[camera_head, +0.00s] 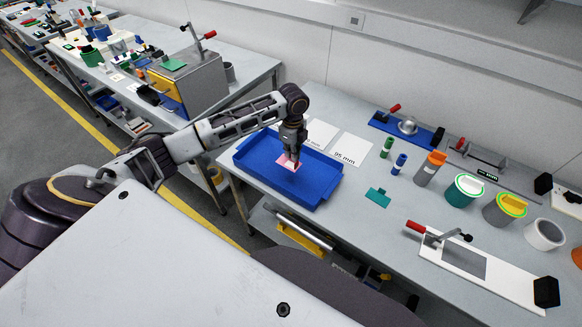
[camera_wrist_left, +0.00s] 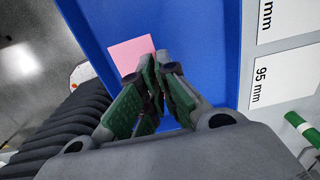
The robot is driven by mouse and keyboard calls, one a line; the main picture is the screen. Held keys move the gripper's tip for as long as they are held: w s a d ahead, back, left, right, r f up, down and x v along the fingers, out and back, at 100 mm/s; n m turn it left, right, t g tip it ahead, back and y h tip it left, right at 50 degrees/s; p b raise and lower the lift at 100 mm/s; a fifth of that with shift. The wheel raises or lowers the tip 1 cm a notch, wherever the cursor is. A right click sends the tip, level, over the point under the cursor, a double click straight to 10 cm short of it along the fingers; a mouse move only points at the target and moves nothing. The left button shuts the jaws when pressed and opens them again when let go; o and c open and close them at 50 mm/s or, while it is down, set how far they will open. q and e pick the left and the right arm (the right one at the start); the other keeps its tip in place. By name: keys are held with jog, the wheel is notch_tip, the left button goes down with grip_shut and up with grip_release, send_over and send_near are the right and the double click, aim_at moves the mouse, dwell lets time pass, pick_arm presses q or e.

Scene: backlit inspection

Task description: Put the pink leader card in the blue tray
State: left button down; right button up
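The pink leader card (camera_head: 284,158) is inside the blue tray (camera_head: 322,188), at or just above its floor. My left gripper (camera_head: 291,160) points down into the tray, right at the card, and covers part of it. In the left wrist view, the pink card (camera_wrist_left: 130,52) shows just beyond the green-padded fingers of my left gripper (camera_wrist_left: 158,66), against the blue tray floor (camera_wrist_left: 205,40). The fingertips are close together with a narrow gap. I cannot tell whether they still touch the card. My right gripper is not in view.
White sheets, one marked 95 mm (camera_head: 350,150), lie behind the tray. A clamp fixture (camera_head: 480,265) lies near the front edge.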

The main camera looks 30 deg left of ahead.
pick_arm(q)
send_over(292, 173)
jog(key=shift+w+f, duration=0.1)
jog(key=shift+f, duration=2)
jog(key=shift+f, duration=0.1)
jog(key=shift+f, duration=1.8)
jog(key=shift+f, duration=0.1)
jog(key=c, duration=1.6)
grip_release()
jog(key=shift+c, duration=0.2)
notch_tip(292, 173, up, 12)
jog(key=shift+r, duration=0.15)
